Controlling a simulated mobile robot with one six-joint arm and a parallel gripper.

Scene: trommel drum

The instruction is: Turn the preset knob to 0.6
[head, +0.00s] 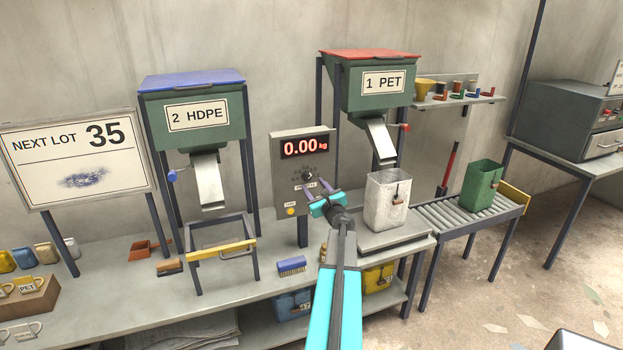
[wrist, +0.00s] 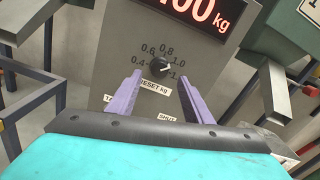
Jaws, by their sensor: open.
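The preset knob (wrist: 159,66) is a small black round knob on the grey control panel (wrist: 100,65), ringed by the numbers 0.4, 0.6, 0.8, 1.0 and one more, partly covered. A small light mark on its right side seems to point towards 1.0; the exact setting is hard to read. In the head view the knob (head: 309,175) sits below the red 0.00 kg display (head: 304,147). My gripper (wrist: 160,80) is open, its two purple fingers on either side of and a little below the knob, apart from it. In the head view my gripper (head: 313,188) is just before the panel.
A PRESET kg label and a yellow button (head: 291,211) are below the knob. The HDPE hopper (head: 205,118) is left. A board (head: 80,160) reads NEXT LOT 35.

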